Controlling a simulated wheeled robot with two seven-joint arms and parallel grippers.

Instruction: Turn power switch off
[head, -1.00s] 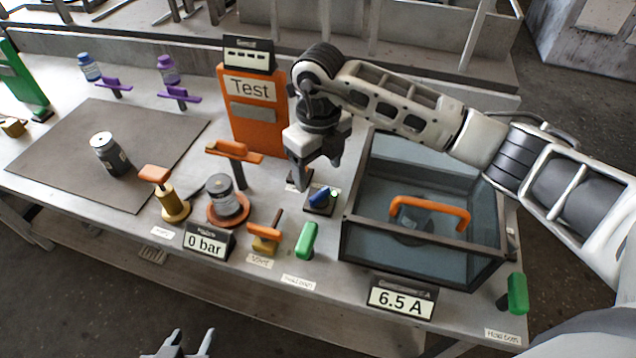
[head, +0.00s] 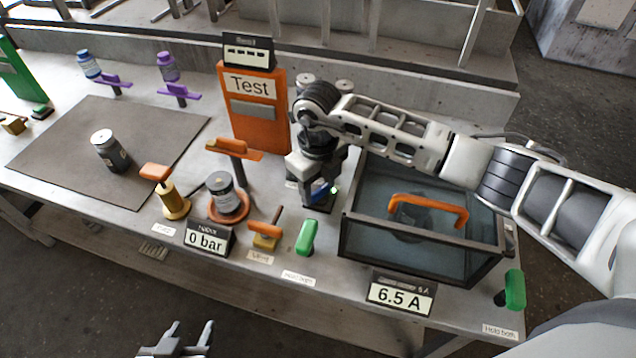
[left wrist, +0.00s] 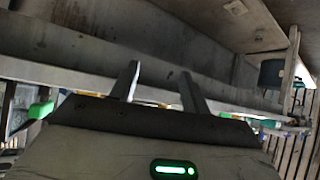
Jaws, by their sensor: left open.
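My left gripper (head: 190,338) is open and empty at the bottom of the head view, below the bench's front edge. Its two spread fingers also show in the left wrist view (left wrist: 160,85).
The dark-framed box (head: 425,255) with an orange handle (head: 428,207) stands right of the knob. Its display (head: 400,295) reads 6.5 A. An orange Test panel (head: 254,105), an orange-topped lever (head: 235,150) and a green handle (head: 306,237) stand close by. Another display (head: 205,240) reads 0 bar.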

